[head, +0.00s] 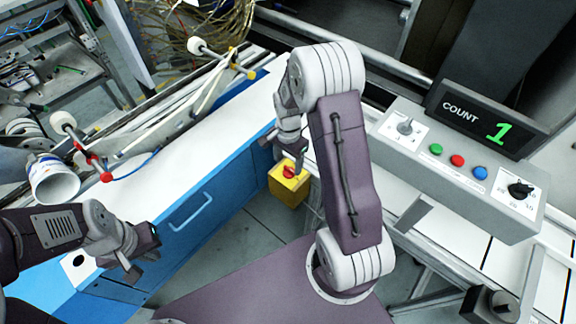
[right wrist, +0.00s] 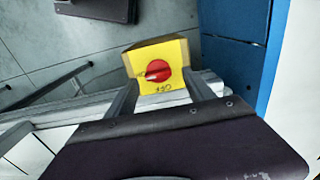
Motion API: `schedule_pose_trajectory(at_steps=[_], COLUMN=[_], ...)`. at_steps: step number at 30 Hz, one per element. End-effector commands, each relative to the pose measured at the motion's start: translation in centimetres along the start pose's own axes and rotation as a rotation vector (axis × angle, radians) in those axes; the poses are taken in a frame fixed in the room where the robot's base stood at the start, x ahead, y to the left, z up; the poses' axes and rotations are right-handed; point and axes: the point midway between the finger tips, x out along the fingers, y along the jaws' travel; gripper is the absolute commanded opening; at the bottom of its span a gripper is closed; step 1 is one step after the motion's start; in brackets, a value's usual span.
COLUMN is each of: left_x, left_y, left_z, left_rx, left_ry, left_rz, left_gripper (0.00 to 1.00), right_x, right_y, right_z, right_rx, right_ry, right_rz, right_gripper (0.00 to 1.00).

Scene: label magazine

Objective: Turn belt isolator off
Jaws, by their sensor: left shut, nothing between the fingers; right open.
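The belt isolator is a yellow box (head: 289,187) with a red rotary knob (head: 289,172), low beside the blue cabinet's end. In the right wrist view, the yellow box (right wrist: 176,52) faces me, and the pale bar on its red knob (right wrist: 158,71) points left. Dark marks sit left of and below the knob, too small to read surely. My right gripper (head: 290,153) is open, just above the isolator in the head view; its fingers (right wrist: 162,88) frame the box's lower part without visible contact. My left gripper (head: 145,264) is shut and empty by the cabinet front.
A grey control panel (head: 455,165) with several buttons and knobs stands at right, under a display (head: 483,119) reading COUNT 1. The blue cabinet (head: 190,225) with a white top borders the isolator's left. A white cup (head: 53,183) is at left. Grey floor lies between.

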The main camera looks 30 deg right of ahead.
Motion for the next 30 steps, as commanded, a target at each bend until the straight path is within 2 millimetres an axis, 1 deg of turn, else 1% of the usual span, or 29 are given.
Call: schedule_pose_trajectory(at_steps=[1, 4, 7, 13, 14, 15, 17, 18, 20, 21, 30], left_x=[0.1, 0.1, 0.1, 0.1, 0.1, 0.1, 0.1, 0.1, 0.1, 0.1, -0.2], left_y=[0.0, 0.0, 0.0, 0.0, 0.0, 0.0, 0.0, 0.0, 0.0, 0.0, 0.0], left_z=[0.0, 0.0, 0.0, 0.0, 0.0, 0.0, 0.0, 0.0, 0.0, 0.0, 0.0], left_rx=[0.000, 0.000, 0.000, 0.000, 0.000, 0.000, 0.000, 0.000, 0.000, 0.000, 0.000], left_ry=[0.000, 0.000, 0.000, 0.000, 0.000, 0.000, 0.000, 0.000, 0.000, 0.000, 0.000], left_rz=[0.000, 0.000, 0.000, 0.000, 0.000, 0.000, 0.000, 0.000, 0.000, 0.000, 0.000], left_gripper=[0.00, 0.00, 0.00, 0.00, 0.00, 0.00, 0.00, 0.00, 0.00, 0.00, 0.00], right_x=[0.9, 2.0, 2.4, 2.5, 2.5, 2.5, 2.4, 2.4, 2.4, 2.4, 2.3], right_y=[0.1, 0.1, 0.0, 0.0, 0.0, 0.0, 0.0, 0.0, 0.0, 0.0, 0.0], right_z=[0.1, 0.0, 0.0, 0.0, 0.0, 0.0, 0.0, 0.0, 0.0, 0.0, 0.0], right_rx=[0.000, 0.000, 0.000, 0.000, 0.000, 0.000, 0.000, 0.000, 0.000, 0.000, -0.049], right_ry=[-0.002, -0.001, 0.000, 0.001, 0.001, 0.001, 0.001, 0.001, 0.001, 0.001, 0.000], right_rz=[0.004, 0.002, -0.001, -0.001, -0.001, -0.001, -0.001, -0.001, -0.001, -0.001, 0.000], right_gripper=[0.62, 0.62, 0.62, 0.62, 0.59, 0.48, 0.31, 0.20, 0.03, 0.00, 0.00])
